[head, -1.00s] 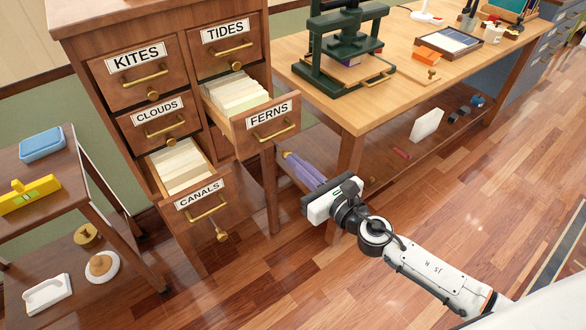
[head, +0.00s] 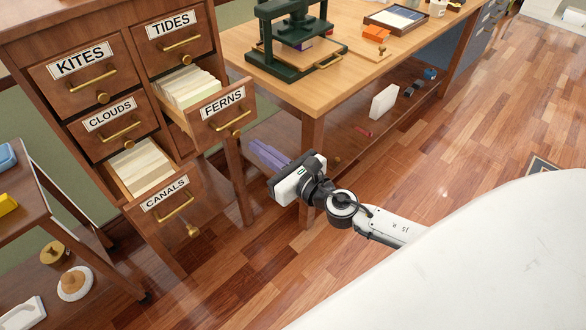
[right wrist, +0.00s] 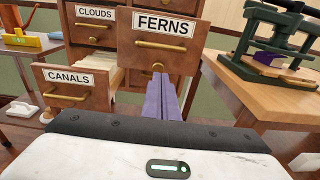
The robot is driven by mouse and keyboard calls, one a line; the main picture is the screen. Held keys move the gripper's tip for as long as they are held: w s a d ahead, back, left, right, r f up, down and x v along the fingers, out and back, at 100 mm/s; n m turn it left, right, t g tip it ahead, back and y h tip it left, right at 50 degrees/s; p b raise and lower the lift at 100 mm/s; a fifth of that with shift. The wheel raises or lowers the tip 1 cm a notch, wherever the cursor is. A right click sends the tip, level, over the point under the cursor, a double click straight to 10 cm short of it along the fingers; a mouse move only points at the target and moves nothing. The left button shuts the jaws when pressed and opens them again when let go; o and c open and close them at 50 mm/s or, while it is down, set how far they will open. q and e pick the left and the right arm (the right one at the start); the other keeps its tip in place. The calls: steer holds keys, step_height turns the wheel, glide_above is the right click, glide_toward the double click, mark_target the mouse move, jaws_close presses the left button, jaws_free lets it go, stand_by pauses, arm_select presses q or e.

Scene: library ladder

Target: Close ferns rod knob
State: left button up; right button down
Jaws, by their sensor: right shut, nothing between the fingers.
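The FERNS drawer (head: 213,118) is pulled out of the wooden card cabinet, with cream cards (head: 188,88) inside. Its front (right wrist: 160,40) faces me in the right wrist view, with a brass bar handle (right wrist: 160,45) and the small round brass rod knob (right wrist: 158,67) below it. My left gripper is not in view.
The CANALS drawer (head: 165,194) is also open, below left. The KITES (head: 85,75), TIDES and CLOUDS drawers are shut. A wooden table (head: 310,90) with a green press (head: 290,40) stands close on the right. A side shelf (head: 30,230) is at left.

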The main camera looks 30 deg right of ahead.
steer(key=b+v, duration=0.1)
steer(key=v, duration=0.8)
steer(key=shift+s+b, duration=0.2)
steer(key=shift+b, duration=0.15)
steer(key=s+a+f+m+g+h, duration=0.15)
steer(key=s+f+m, duration=0.25)
steer(key=f+m, duration=0.45)
steer(key=s+f+m+g+h, duration=0.1)
steer(key=s+f+m+g, duration=0.3)
steer(key=m, duration=0.8)
steer(key=s+a+f+m+g+y, duration=0.2)
steer(key=s+a+f+m, duration=0.5)
steer(key=m, duration=0.8)
step_height(320, 180, down, 3)
steer(key=shift+s+a+r+m+g, duration=0.2)
steer(key=shift+s+a+m+g, duration=0.15)
steer(key=shift+s, duration=0.55)
